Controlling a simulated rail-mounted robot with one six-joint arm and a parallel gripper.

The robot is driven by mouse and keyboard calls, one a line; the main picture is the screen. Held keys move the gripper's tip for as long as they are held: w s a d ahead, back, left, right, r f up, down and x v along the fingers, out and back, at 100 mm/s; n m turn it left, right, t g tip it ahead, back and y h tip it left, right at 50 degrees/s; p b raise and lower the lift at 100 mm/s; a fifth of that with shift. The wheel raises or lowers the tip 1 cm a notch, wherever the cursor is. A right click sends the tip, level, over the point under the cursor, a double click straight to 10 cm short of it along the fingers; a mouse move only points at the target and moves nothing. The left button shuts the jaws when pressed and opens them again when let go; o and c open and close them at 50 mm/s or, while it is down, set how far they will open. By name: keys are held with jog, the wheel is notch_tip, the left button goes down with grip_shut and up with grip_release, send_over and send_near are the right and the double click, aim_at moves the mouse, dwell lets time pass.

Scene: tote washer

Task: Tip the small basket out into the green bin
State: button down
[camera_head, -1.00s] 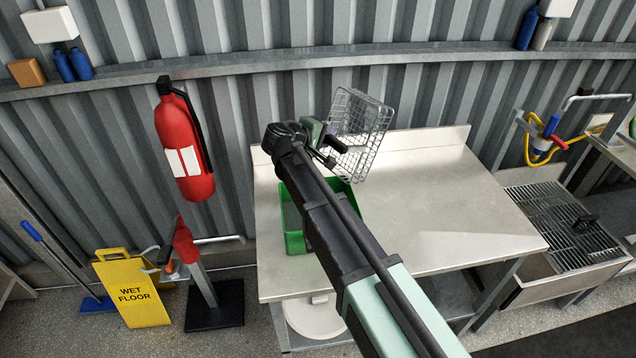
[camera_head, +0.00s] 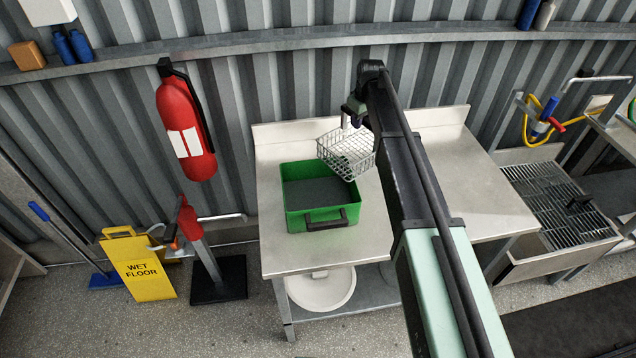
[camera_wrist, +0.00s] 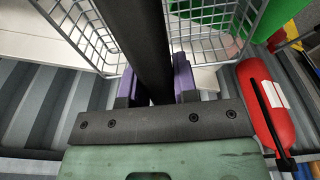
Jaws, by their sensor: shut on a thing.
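The small wire basket (camera_head: 338,154) hangs in the air, fairly level with a slight tilt, above the table by the green bin's right back corner. My gripper (camera_head: 352,114) is above it. In the wrist view my gripper (camera_wrist: 157,84) has its purple fingers shut on a dark bar, the basket's handle, with the wire mesh (camera_wrist: 88,28) on both sides. I cannot tell whether the basket holds anything. The green bin (camera_head: 300,222) stands open on the table, its dark inside showing no clear contents. A bit of green (camera_wrist: 285,18) shows in the wrist view.
The steel table (camera_head: 275,258) has a raised back edge and free room on its right. A red fire extinguisher (camera_head: 184,130) hangs on the wall at left. A yellow wet-floor sign (camera_head: 143,268) stands on the floor. A grated sink (camera_head: 560,205) is at right.

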jog(key=w+d+r+p, duration=0.4)
jog(key=shift+d+r, duration=0.15)
jog(key=shift+r, duration=0.2)
